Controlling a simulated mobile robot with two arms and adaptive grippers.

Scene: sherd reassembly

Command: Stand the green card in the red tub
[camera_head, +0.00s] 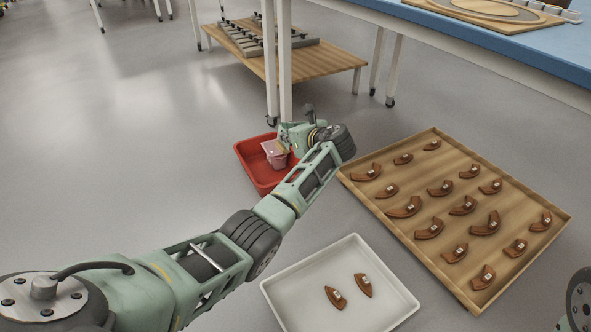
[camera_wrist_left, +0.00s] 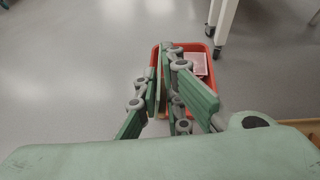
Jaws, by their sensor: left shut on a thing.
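The red tub (camera_head: 250,166) stands on the grey floor near the middle of the head view. It also shows beyond the fingers in the left wrist view (camera_wrist_left: 214,82). My left gripper (camera_head: 284,146) is over the tub, pointing down into it. In the left wrist view my left gripper (camera_wrist_left: 172,88) is shut on a thin green strip, the green card (camera_wrist_left: 164,76), seen nearly edge-on between the fingers. The fingers and wrist hide much of it, and I cannot tell whether its lower edge touches the tub. My right gripper is not in view.
A small pink container (camera_head: 272,152) sits inside the tub. A white tray (camera_head: 300,292) with two brown sherds lies in front. A wooden tray (camera_head: 440,262) with several labelled sherds lies at the right. A table leg (camera_head: 285,70) stands just behind the tub. Floor at the left is clear.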

